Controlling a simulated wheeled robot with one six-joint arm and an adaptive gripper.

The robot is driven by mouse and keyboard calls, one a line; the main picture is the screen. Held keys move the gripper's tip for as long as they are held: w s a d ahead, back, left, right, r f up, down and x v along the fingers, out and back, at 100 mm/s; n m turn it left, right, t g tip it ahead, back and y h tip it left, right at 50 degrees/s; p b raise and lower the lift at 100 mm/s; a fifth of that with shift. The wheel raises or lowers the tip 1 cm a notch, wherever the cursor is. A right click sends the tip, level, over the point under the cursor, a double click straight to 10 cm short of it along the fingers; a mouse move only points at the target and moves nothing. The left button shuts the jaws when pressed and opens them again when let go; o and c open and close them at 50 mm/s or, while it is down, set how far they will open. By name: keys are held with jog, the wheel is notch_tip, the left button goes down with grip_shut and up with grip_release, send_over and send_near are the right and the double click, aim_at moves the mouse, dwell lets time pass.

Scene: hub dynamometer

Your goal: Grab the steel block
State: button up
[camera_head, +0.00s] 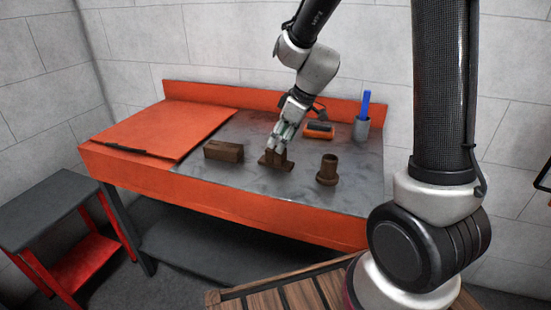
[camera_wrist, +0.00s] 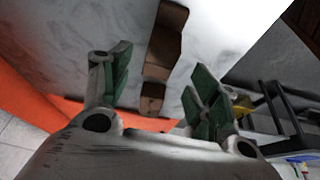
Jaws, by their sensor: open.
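A brown rectangular block (camera_head: 223,151) lies on the grey top of the orange workbench, left of my gripper; it is the plainest block shape in view. My gripper (camera_head: 277,148) points down at the bench, above a brown stepped piece (camera_head: 276,162). In the wrist view my gripper (camera_wrist: 157,88) is open, its green-padded fingers apart. A brown stepped piece with a small hole (camera_wrist: 165,48) shows between and beyond them, with a gap on each side. I cannot tell from its look which brown part is steel.
A brown flanged cylinder (camera_head: 328,170) stands to the right. Behind are an orange-and-dark item (camera_head: 319,131) and a grey cup (camera_head: 361,130) with a blue object. An orange panel (camera_head: 165,130) covers the bench's left. Grey surface is free between the parts.

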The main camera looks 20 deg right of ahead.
aim_at(276, 155)
jog(key=x, duration=0.7)
jog(key=shift+s+d+f, duration=0.2)
jog(key=shift+d+f, duration=0.05)
jog(key=shift+d, duration=0.05)
grip_shut()
